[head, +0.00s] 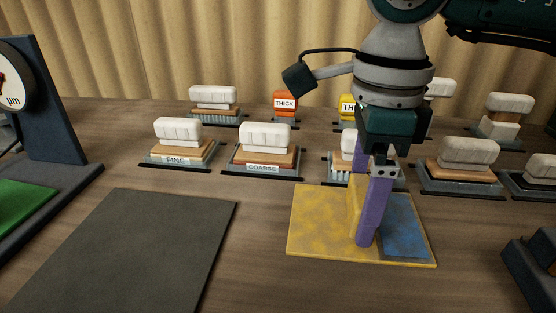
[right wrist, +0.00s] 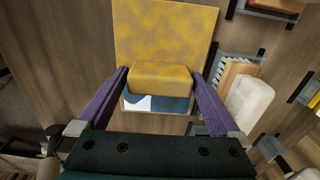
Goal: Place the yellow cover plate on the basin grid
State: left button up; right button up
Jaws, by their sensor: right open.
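The yellow cover plate (head: 318,222) lies flat on the wooden table, mottled yellow, with a blue area (head: 406,232) at its right end. A raised yellow block (right wrist: 160,76) stands on it. My right gripper (head: 360,222) points down over the plate. Its purple fingers are open, one on each side of the block; the wrist view shows small gaps. In the head view the near finger covers part of the block. I cannot make out a basin grid for certain. My left gripper is not in view.
A dark grey flat mat (head: 135,250) lies bare at the left. A dark stand with a dial (head: 52,100) and a green pad (head: 22,205) is at the far left. Several white-topped brushes, such as FINE (head: 178,130) and COARSE (head: 265,137), stand behind. A dark block (head: 535,262) is at right.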

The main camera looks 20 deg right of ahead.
jog(key=shift+c, duration=0.4)
jog(key=c, duration=1.5)
jog(key=shift+a+r, duration=0.1)
jog(key=shift+r, duration=0.1)
grip_shut()
